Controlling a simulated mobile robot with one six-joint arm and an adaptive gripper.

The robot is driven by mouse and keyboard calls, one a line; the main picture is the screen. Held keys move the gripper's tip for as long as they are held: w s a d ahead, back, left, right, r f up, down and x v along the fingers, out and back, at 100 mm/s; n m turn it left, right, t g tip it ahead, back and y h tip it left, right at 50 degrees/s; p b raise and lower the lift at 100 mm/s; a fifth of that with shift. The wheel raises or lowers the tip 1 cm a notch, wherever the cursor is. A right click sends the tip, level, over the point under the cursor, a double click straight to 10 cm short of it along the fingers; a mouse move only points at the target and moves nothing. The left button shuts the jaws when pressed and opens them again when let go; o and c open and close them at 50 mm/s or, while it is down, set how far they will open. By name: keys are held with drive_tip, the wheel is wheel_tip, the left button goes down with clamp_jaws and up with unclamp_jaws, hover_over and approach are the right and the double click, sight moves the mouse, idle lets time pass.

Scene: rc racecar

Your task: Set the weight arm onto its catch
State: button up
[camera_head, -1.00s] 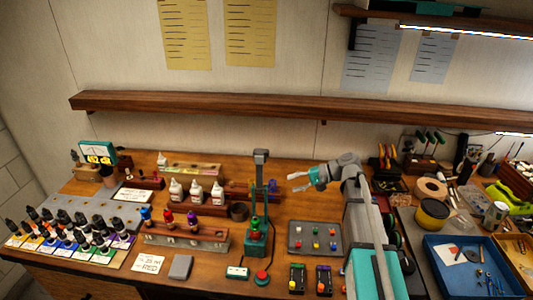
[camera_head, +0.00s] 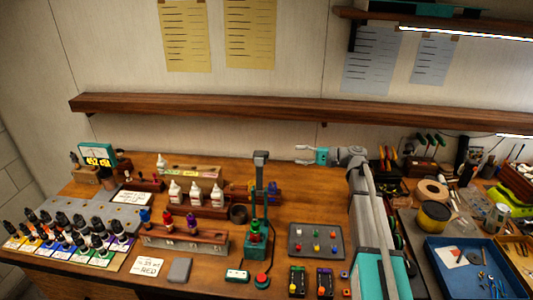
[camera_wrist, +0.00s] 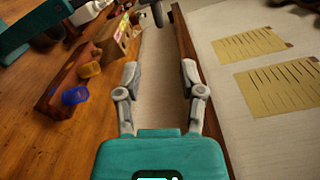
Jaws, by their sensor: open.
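A tall stand (camera_head: 259,185) with a teal post, a grey head on top and a teal base rises from the middle of the bench. A green-capped bottle (camera_head: 255,227) sits low in it. I cannot clearly tell the weight arm or its catch apart from the stand at this size. My gripper (camera_head: 300,154) is open and empty, to the right of the stand's head and about level with it, with its fingers pointing left. In the wrist view my gripper's fingers (camera_wrist: 160,75) are spread with nothing between them.
A long wooden shelf (camera_head: 300,110) runs along the wall above my gripper. White bottles (camera_head: 196,193) stand left of the stand. A grey tray (camera_head: 316,241) with coloured pieces lies to its right. A red button (camera_head: 261,281) lies in front. Bare bench shows behind the tray.

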sight(261, 172)
drive_tip(key=a, duration=1.3)
drive_tip(key=shift+w+a, duration=0.25)
drive_tip(key=shift+a, duration=0.1)
drive_tip(key=shift+c, duration=0.2)
clamp_jaws()
